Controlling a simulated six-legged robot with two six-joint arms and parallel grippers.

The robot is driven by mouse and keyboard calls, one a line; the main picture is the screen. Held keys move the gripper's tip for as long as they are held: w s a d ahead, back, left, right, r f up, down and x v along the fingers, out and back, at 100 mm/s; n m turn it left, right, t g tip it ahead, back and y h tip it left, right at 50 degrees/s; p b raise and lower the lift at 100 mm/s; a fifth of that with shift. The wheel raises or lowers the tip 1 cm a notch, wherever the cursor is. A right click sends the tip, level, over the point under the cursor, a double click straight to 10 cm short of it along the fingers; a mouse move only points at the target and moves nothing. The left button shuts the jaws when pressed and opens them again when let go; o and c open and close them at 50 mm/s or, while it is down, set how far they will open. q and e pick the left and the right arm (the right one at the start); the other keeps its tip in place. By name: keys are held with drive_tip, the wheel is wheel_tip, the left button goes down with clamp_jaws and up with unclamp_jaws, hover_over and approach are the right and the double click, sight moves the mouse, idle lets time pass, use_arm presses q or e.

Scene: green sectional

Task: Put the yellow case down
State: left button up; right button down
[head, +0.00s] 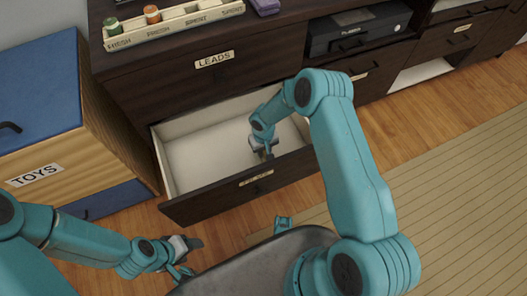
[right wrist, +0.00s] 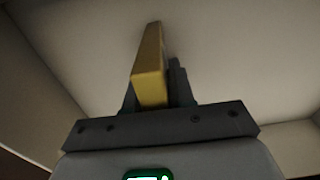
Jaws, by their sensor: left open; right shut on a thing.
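The yellow case (right wrist: 149,68) is a narrow, upright block in the right wrist view. My right gripper (right wrist: 153,98) is shut on it; in the head view the right gripper (head: 266,152) is down inside the open drawer (head: 205,150). The case itself is largely hidden behind my arm and gripper in the head view. I cannot tell whether it touches the drawer's pale floor. My left gripper (head: 188,256) is open and empty, low in front of the drawer at the left.
The drawer looks otherwise empty. A closed drawer labelled LEADS (head: 214,60) is above it. A labelled tray (head: 175,22) with spools stands on the cabinet top. A TOYS box (head: 60,165) with a blue lid is at the left. A striped rug (head: 450,190) lies at the right.

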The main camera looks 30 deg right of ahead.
drive_tip(key=shift+f, duration=0.2)
drive_tip(key=c, duration=1)
unclamp_jaws()
drive_tip(key=shift+o, duration=0.2)
drive_tip(key=shift+r, duration=0.1)
drive_tip(key=shift+r, duration=0.4)
wheel_tip(320, 180, up, 11)
drive_tip(key=p, duration=0.3)
drive_tip(key=shift+r, duration=0.2)
drive_tip(key=shift+r+p, duration=0.1)
drive_tip(key=shift+p, duration=0.25)
